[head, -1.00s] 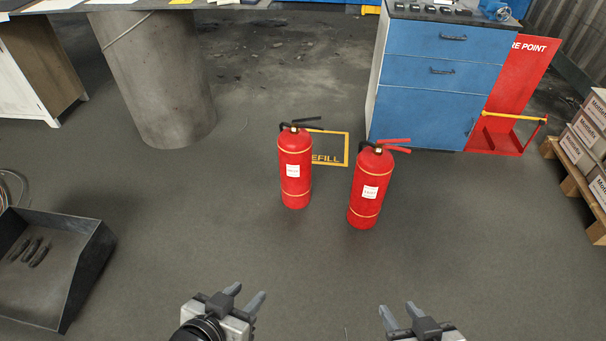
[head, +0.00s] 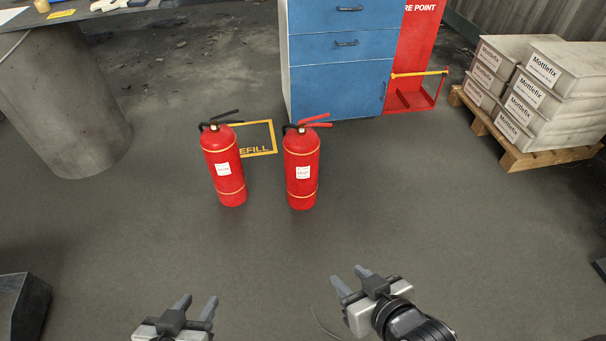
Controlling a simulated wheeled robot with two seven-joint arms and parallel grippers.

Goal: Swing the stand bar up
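The red fire point stand (head: 422,45) stands against the right side of the blue cabinet. Its yellow bar (head: 420,74) lies level across the front, above the red base, with its right end at a short red post. The stand holds no extinguisher that I can see. My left gripper (head: 198,300) and my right gripper (head: 348,276) are at the bottom of the view, open and empty, far from the bar.
Two red extinguishers, a left one (head: 224,170) and a right one (head: 301,172), stand on the floor by the yellow refill marking (head: 262,152). The blue cabinet (head: 341,75) is behind. A pallet (head: 520,157) with stacked boxes is at right.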

